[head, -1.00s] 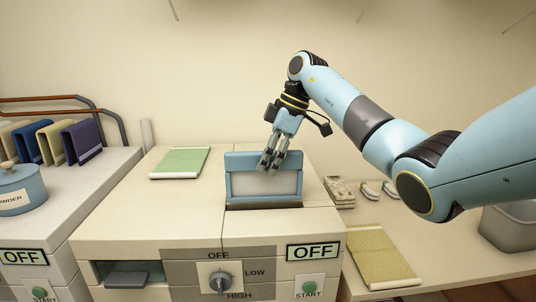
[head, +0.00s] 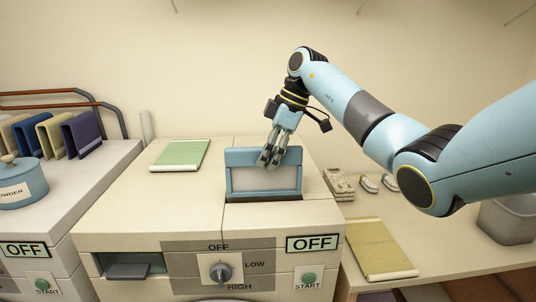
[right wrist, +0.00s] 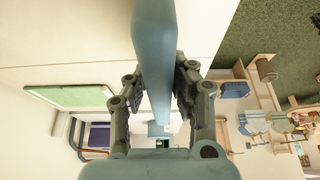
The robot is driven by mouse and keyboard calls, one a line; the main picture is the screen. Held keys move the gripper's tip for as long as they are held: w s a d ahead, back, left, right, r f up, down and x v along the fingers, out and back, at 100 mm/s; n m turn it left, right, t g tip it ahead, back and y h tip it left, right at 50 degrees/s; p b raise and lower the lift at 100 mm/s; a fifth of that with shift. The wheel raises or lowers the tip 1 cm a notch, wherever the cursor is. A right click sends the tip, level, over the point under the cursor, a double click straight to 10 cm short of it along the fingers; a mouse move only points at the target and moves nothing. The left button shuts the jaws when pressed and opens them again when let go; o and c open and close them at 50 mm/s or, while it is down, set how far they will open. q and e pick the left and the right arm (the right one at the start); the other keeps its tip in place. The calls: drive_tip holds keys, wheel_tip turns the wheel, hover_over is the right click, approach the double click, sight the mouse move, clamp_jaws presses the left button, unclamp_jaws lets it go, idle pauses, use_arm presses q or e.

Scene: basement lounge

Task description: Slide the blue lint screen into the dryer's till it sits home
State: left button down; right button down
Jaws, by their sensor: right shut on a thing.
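The blue lint screen (head: 263,157), a blue frame around a pale mesh, stands upright in the dark slot (head: 263,197) on top of the dryer (head: 200,210). Much of its frame and mesh still shows above the slot. My right gripper (head: 269,163) is shut on the screen's top edge from above. In the right wrist view the blue frame (right wrist: 155,60) runs edge-on between my two fingers. The screen's lower end is hidden in the slot. My left gripper is not in view.
A green cloth (head: 181,155) lies on the dryer top, left of the slot. A neighbouring machine at left bears a blue powder tub (head: 22,185) and hanging towels (head: 80,135). At right, a table holds a folded cloth (head: 380,248) and a grey bin (head: 508,220).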

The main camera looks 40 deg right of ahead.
sight(289, 146)
idle(0.4)
drive_tip(key=shift+p, duration=0.35)
idle(0.7)
drive_tip(key=shift+p, duration=0.35)
drive_tip(key=shift+f+b, duration=1.7)
drive_tip(key=shift+f, duration=1.9)
drive_tip(key=c, duration=1.1)
unclamp_jaws()
drive_tip(key=shift+o, duration=0.2)
drive_tip(key=shift+r, duration=0.1)
drive_tip(key=v, duration=1.2)
drive_tip(key=shift+a, duration=0.1)
